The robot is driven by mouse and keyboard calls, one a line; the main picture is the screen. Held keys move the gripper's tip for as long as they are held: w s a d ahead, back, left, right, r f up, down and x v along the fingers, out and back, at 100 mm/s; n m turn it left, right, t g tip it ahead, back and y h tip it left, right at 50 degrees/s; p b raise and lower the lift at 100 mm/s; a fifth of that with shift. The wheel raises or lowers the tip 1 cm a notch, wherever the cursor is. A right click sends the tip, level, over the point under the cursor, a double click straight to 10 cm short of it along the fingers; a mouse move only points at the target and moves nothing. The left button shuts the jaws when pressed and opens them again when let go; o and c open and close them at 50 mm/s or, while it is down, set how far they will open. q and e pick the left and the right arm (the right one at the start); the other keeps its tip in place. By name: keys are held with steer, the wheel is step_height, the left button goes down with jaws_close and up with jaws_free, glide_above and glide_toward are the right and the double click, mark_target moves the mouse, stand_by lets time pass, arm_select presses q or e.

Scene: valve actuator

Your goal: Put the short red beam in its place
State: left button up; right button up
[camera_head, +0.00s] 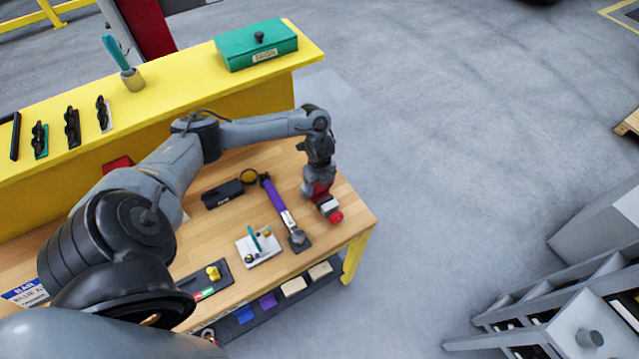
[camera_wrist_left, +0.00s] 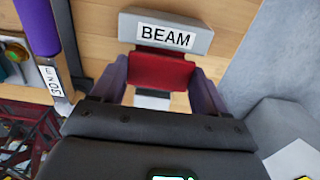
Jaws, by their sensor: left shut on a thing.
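My left gripper (camera_head: 321,194) is over the right end of the wooden workbench, pointing down. In the left wrist view its two fingers (camera_wrist_left: 160,84) are shut on the short red beam (camera_wrist_left: 161,70), one at each side. The red beam's end (camera_head: 335,216) also shows in the head view. A grey holder with a BEAM label (camera_wrist_left: 165,36) is right beside the red beam in the wrist view. Whether the beam rests in the holder or is just above it cannot be told. My right gripper is not in view.
A purple-handled tool (camera_head: 274,193) lies left of the gripper on the bench (camera_head: 217,230). A black block (camera_head: 222,193) and a white plate with small parts (camera_head: 250,246) are further left. A green box (camera_head: 257,47) sits on the yellow shelf behind.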

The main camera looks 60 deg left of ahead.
mark_target(320, 186)
arm_select(q)
steer(key=shift+f+b, duration=0.55)
steer(key=shift+f, duration=0.3)
steer(key=o, duration=1.5)
step_height(320, 186, up, 10)
steer(key=shift+f+p, duration=0.2)
steer(key=shift+p, duration=0.6)
steer(key=shift+r, duration=0.7)
